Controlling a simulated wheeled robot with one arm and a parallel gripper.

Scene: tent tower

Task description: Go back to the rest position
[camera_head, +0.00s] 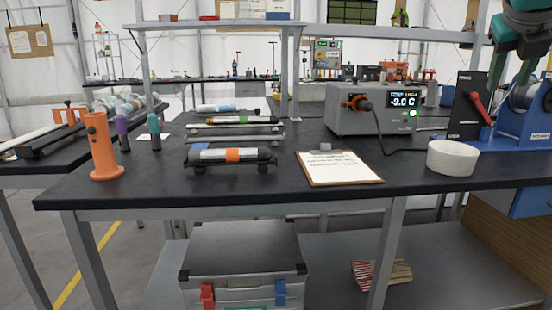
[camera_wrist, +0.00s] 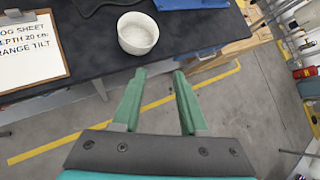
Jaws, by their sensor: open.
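My gripper (camera_wrist: 158,74) is open, with its two green fingers apart and nothing between them. In the wrist view it hangs over the front edge of the black workbench (camera_wrist: 95,55), with floor below. In the head view part of my gripper (camera_head: 522,45) shows at the top right, above the bench; its fingertips there are hard to make out.
A white bowl (camera_head: 453,158) stands near the bench's front edge, right of a clipboard (camera_head: 339,167). A grey box with a display (camera_head: 370,115) and a blue machine (camera_head: 525,120) stand behind. An orange holder (camera_head: 103,150) and tube racks (camera_head: 230,162) are left.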

